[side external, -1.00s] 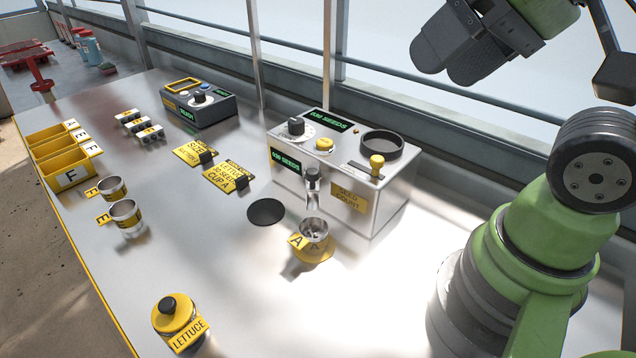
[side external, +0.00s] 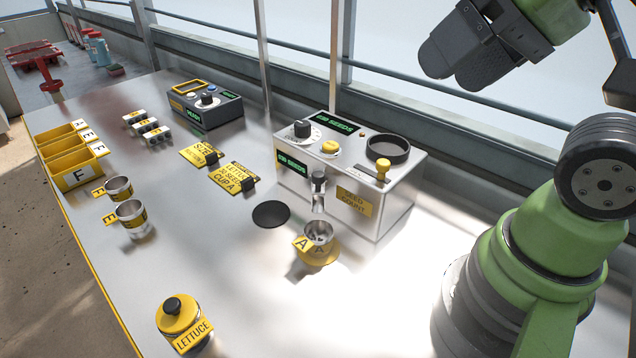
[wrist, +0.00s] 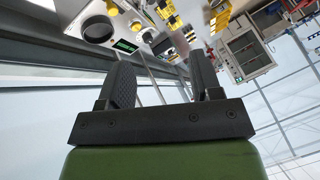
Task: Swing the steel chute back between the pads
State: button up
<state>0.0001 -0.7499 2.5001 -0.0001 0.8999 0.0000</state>
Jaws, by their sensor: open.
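The steel chute (side external: 318,203) hangs at the front of the silver seed counter (side external: 388,200), below a small black knob. A black round pad (side external: 271,214) lies bare to the left of the chute. I cannot tell exactly how far the chute is turned. My gripper (side external: 465,62) is high up at the right, well away from the chute. In the wrist view my gripper (wrist: 161,82) is open and empty.
A lettuce jar (side external: 181,322) stands at the front edge. Two metal cups (side external: 131,214) and yellow bins (side external: 78,170) are at the left. Yellow label cards (side external: 234,177) and a dark control box (side external: 204,105) lie farther back. A window rail runs behind the table.

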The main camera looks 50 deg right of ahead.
jog(key=shift+c, duration=0.8)
jog(key=shift+w, duration=0.15)
jog(key=shift+c, duration=0.2)
jog(key=n+g+h, duration=0.2)
jog(key=n+g, duration=0.2)
jog(key=g, duration=0.3)
send_over(318, 174)
notch_tip(318, 174, down, 10)
notch_tip(318, 174, down, 10)
jog(key=shift+r, duration=0.15)
grip_shut()
